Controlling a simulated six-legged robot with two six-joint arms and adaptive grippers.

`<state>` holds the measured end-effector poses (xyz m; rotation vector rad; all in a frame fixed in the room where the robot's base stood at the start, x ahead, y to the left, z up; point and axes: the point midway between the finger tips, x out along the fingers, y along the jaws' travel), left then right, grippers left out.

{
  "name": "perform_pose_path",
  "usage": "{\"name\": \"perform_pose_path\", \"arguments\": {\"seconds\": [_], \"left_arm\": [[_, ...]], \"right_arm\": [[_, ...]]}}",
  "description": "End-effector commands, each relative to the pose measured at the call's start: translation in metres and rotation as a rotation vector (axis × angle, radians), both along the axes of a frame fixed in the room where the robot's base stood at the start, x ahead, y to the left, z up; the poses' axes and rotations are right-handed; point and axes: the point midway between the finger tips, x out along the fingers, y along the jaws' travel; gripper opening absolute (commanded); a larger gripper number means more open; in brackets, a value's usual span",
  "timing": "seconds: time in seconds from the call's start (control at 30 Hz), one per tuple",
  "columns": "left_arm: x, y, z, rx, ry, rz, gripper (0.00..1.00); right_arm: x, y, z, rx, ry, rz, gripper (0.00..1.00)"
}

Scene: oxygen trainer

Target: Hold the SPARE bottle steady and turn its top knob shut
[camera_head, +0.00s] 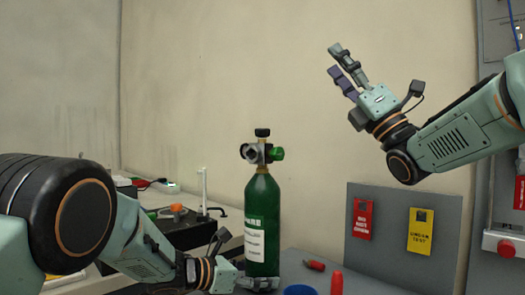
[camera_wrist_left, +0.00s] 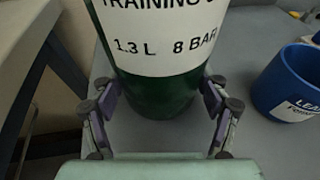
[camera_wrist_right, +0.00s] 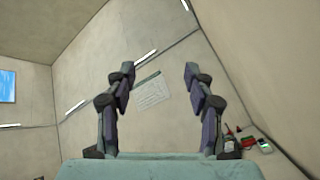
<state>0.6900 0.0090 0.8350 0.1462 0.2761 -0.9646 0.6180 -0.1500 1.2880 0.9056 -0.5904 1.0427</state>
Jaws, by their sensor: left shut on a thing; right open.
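A green bottle (camera_head: 262,215) stands upright on the grey bench, with a white label on its front. A dark top knob (camera_head: 262,132) sits above its metal valve (camera_head: 262,153), and a green fitting (camera_head: 277,154) sticks out to the right. My left gripper (camera_head: 258,284) is shut on the bottle near its base. In the left wrist view both fingers (camera_wrist_left: 160,100) press the sides of the bottle (camera_wrist_left: 165,60), below its label. My right gripper (camera_head: 340,70) is open and empty, raised to the right of the bottle and above it.
A blue cup (camera_wrist_left: 295,82) stands to the right of the bottle. A red cone-like item (camera_head: 337,283) and a small red item (camera_head: 314,265) are on the bench. A grey panel with a red tag (camera_head: 362,218) and a yellow tag (camera_head: 420,231) stands behind right. Dark equipment (camera_head: 185,230) is behind left.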

Motion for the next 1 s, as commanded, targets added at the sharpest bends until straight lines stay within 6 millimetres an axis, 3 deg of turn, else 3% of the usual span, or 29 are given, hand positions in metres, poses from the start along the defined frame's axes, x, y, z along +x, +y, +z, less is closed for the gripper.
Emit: {"name": "perform_pose_path", "arguments": {"seconds": [0.2, 0.4, 0.7, 1.0], "left_arm": [[0.001, 0.001, 0.001, -0.001, 0.000, 0.002, 0.58], [0.001, 0.001, 0.001, -0.001, 0.000, 0.002, 0.58], [0.001, 0.001, 0.001, -0.001, 0.000, 0.002, 0.58], [0.001, 0.000, 0.001, -0.001, 0.000, 0.002, 0.58]], "right_arm": [[0.006, 0.032, -0.023, -0.286, 0.007, 0.039, 0.54], [0.012, 0.049, -0.057, -0.557, 0.010, 0.043, 0.54], [0.024, 0.046, -0.108, -0.911, 0.010, 0.007, 0.54], [0.031, 0.045, -0.126, -1.030, 0.009, -0.013, 0.54]]}}
